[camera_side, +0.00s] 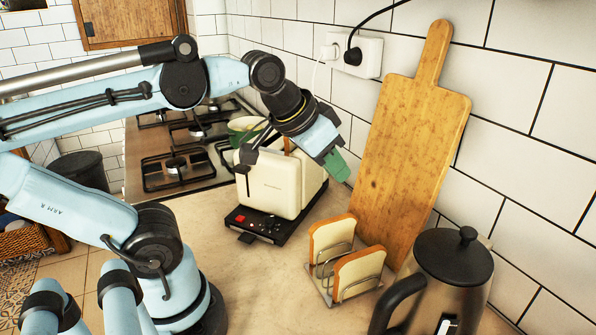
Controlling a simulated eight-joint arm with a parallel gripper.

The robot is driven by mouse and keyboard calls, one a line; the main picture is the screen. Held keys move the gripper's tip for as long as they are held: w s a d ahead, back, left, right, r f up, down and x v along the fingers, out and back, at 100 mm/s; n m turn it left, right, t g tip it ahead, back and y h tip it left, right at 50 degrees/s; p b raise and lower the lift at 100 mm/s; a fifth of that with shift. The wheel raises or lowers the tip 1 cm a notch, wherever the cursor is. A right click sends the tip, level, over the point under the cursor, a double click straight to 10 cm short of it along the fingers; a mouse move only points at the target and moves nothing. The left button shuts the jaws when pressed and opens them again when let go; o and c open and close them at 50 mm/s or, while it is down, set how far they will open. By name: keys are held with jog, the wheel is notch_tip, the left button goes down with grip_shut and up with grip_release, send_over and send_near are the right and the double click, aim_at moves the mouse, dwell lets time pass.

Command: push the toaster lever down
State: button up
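The cream toaster (275,185) stands on a black base with a red button, on the counter beside the stove. A small dark piece at its left end looks like the lever (242,169); its height is hard to read. My gripper (335,165) reaches over the toaster from the upper left and points down to the right. Its green fingertip is by the toaster's upper right end, away from that dark piece. Whether it touches the toaster is unclear.
A toast rack (328,284) with two bread slices stands in front. A wooden cutting board (410,150) leans on the tiled wall, and a steel kettle (447,275) is at lower right.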

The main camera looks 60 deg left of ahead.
notch_tip(320, 180, up, 6)
jog(key=shift+r, duration=0.15)
grip_shut()
jog(key=n+g, duration=0.4)
jog(key=g, duration=0.2)
send_over(240, 168)
jog(key=f, duration=0.2)
jog(key=s+f, duration=0.1)
jog(key=f, duration=0.2)
jog(key=shift+d, duration=0.1)
jog(key=shift+w+f, duration=0.15)
jog(key=shift+f, duration=1.55)
jog(key=shift+w+f, duration=0.15)
jog(key=shift+f, duration=1.55)
